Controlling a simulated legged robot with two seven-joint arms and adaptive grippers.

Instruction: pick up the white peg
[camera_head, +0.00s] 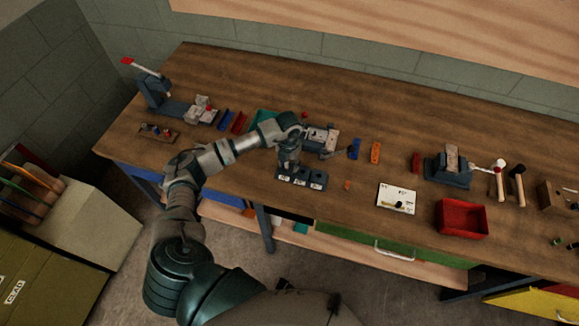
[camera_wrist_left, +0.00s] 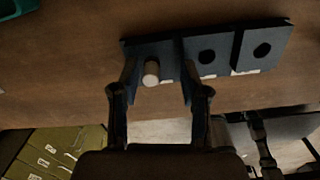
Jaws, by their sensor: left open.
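The white peg (camera_wrist_left: 151,72) stands in the left end of a dark block with round holes (camera_wrist_left: 221,48) in the left wrist view. My left gripper (camera_wrist_left: 157,84) is open, with one finger on each side of the peg. I cannot tell whether the fingers touch it. The two other holes that show in the block look empty. In the head view the block (camera_head: 314,182) lies near the table's front edge, and my left gripper (camera_head: 287,166) points down over its left end. The peg is hidden there. My right gripper is not in view.
The wooden workbench (camera_head: 365,100) carries a grey fixture (camera_head: 330,138) just behind the block. An orange piece (camera_head: 347,185) and a white board (camera_head: 397,197) lie to the right, then a red bin (camera_head: 461,218). The bench's back strip is mostly clear.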

